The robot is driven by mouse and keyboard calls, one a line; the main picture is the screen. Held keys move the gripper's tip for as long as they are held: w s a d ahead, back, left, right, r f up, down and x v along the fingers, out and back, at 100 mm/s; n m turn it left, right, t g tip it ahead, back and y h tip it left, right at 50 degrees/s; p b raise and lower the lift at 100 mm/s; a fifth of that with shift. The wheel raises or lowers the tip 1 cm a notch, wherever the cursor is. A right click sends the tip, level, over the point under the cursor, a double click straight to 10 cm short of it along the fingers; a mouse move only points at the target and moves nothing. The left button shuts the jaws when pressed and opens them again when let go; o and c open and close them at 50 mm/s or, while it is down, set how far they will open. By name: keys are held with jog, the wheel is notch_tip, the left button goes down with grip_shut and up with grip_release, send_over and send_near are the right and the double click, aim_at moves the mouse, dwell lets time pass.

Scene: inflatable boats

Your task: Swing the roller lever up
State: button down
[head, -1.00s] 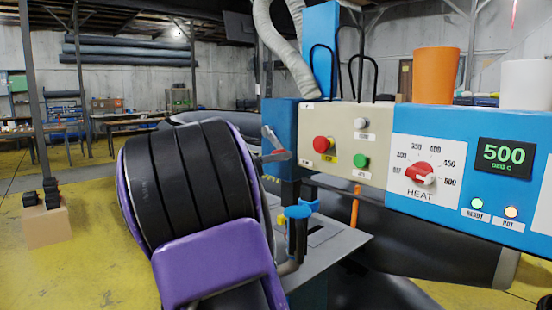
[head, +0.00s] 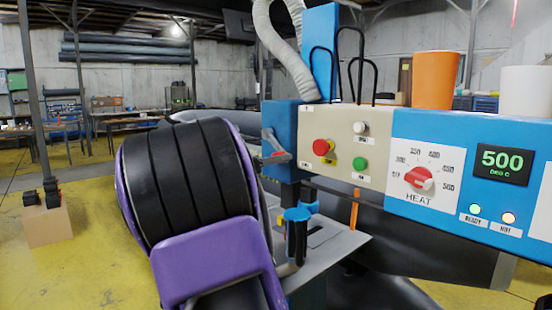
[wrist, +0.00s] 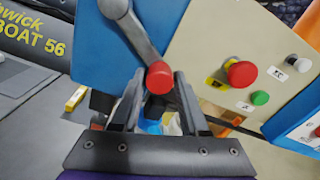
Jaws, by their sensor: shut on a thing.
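The roller lever is a grey metal arm (wrist: 133,30) with a red knob (wrist: 159,77) at its end, mounted on the blue side of the machine. In the wrist view it slants down and right from its round pivot. My gripper (wrist: 159,83) is shut on the red knob, one dark finger at each side. In the head view the lever (head: 270,139) shows beside the blue housing, angled down to the right.
Right of the lever is a beige panel (head: 345,118) with red, white and green buttons. A blue heat box (head: 465,130) reads 500. Open yellow floor (head: 80,260) lies left.

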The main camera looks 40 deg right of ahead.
aim_at(279, 148)
jog(key=shift+r, duration=0.4)
jog(key=r+n+p, duration=0.1)
jog(key=p, duration=0.2)
jog(key=r+n+p, duration=0.1)
jog(key=p, duration=0.2)
jog(key=shift+s+r, duration=0.25)
jog(key=shift+s, duration=0.15)
jog(key=shift+s+r+n+p, duration=0.2)
jog(key=shift+r+n+p, duration=0.3)
jog(key=shift+n+p, duration=0.45)
notch_tip(279, 148, up, 4)
jog(key=n+p, duration=0.1)
jog(key=n, duration=0.5)
jog(key=shift+r, duration=0.15)
jog(key=shift+w+r+n, duration=0.3)
jog(key=shift+r+n, duration=0.3)
jog(key=shift+n, duration=0.3)
jog(key=shift+w+r+n, duration=0.3)
jog(key=shift+r+n, duration=0.25)
jog(key=shift+n, duration=0.3)
jog(key=shift+a, duration=0.1)
jog(key=c, duration=0.5)
grip_release()
jog(key=shift+w, duration=0.15)
jog(key=shift+f, duration=0.1)
